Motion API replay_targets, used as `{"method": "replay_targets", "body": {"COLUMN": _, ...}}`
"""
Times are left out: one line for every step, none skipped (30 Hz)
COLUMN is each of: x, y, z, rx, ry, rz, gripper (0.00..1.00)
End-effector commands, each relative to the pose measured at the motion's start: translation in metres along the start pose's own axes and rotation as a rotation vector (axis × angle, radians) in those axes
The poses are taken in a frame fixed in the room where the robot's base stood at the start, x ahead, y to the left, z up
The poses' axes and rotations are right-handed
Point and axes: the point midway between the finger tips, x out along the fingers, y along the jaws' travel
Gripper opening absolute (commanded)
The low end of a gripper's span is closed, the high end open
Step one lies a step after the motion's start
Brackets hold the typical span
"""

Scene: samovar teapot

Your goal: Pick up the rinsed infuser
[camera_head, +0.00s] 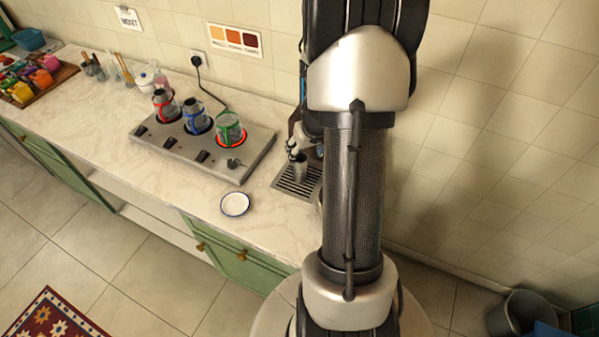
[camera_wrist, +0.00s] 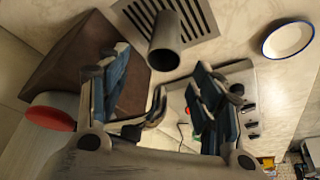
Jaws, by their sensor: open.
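The infuser looks to be the plain grey metal cylinder (camera_wrist: 166,48) standing on the slotted drain grate (camera_wrist: 205,18) in the wrist view. In the head view the small grey cylinder (camera_head: 299,167) shows on the same grate (camera_head: 288,187), just left of my arm. My gripper (camera_wrist: 163,85) is open and empty, with its blue-padded fingers spread to either side below the cylinder in the wrist view. In the head view my gripper (camera_head: 297,143) sits right above the cylinder, partly hidden by my arm. I cannot tell whether the fingers touch it.
A steel hotplate unit (camera_head: 240,174) with three glass vessels in red, blue and green holders stands left of the grate. A white blue-rimmed dish (camera_head: 235,204) lies in front. A dark brown block (camera_wrist: 85,65) stands close to my gripper's left finger in the wrist view.

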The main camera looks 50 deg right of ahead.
Motion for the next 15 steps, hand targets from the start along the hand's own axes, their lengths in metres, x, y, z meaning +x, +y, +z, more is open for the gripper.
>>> {"method": "replay_targets", "body": {"x": 0.005, "y": 0.0, "z": 0.0, "rx": 0.001, "ry": 0.0, "rz": 0.0, "gripper": 0.59}}
{"method": "replay_targets", "body": {"x": 0.006, "y": 0.0, "z": 0.0, "rx": 0.001, "ry": 0.0, "rz": 0.0, "gripper": 0.59}}
{"method": "replay_targets", "body": {"x": 0.007, "y": 0.0, "z": 0.0, "rx": 0.0, "ry": 0.0, "rz": 0.0, "gripper": 0.59}}
{"method": "replay_targets", "body": {"x": 0.009, "y": 0.0, "z": 0.0, "rx": 0.0, "ry": 0.0, "rz": 0.0, "gripper": 0.59}}
{"method": "replay_targets", "body": {"x": 0.011, "y": -0.001, "z": 0.0, "rx": -0.001, "ry": 0.0, "rz": 0.0, "gripper": 0.59}}
{"method": "replay_targets", "body": {"x": 0.016, "y": -0.002, "z": -0.001, "rx": -0.001, "ry": 0.0, "rz": 0.0, "gripper": 0.59}}
{"method": "replay_targets", "body": {"x": 0.02, "y": -0.003, "z": -0.001, "rx": 0.0, "ry": -0.001, "rz": -0.001, "gripper": 0.59}}
{"method": "replay_targets", "body": {"x": 0.025, "y": -0.004, "z": -0.001, "rx": 0.0, "ry": -0.002, "rz": -0.001, "gripper": 0.59}}
{"method": "replay_targets", "body": {"x": 0.032, "y": -0.005, "z": -0.001, "rx": -0.001, "ry": -0.002, "rz": -0.002, "gripper": 0.59}}
{"method": "replay_targets", "body": {"x": 0.037, "y": -0.006, "z": -0.001, "rx": -0.001, "ry": -0.002, "rz": -0.002, "gripper": 0.59}}
{"method": "replay_targets", "body": {"x": 0.042, "y": -0.007, "z": -0.002, "rx": -0.001, "ry": -0.002, "rz": -0.001, "gripper": 0.59}}
{"method": "replay_targets", "body": {"x": 0.047, "y": -0.006, "z": -0.002, "rx": 0.0, "ry": 0.0, "rz": 0.0, "gripper": 0.59}}
{"method": "replay_targets", "body": {"x": 0.051, "y": -0.006, "z": -0.002, "rx": 0.0, "ry": 0.0, "rz": 0.0, "gripper": 0.59}}
{"method": "replay_targets", "body": {"x": 0.054, "y": -0.006, "z": -0.002, "rx": 0.0, "ry": -0.001, "rz": 0.0, "gripper": 0.59}}
{"method": "replay_targets", "body": {"x": 0.056, "y": -0.006, "z": -0.002, "rx": 0.001, "ry": -0.001, "rz": 0.0, "gripper": 0.59}}
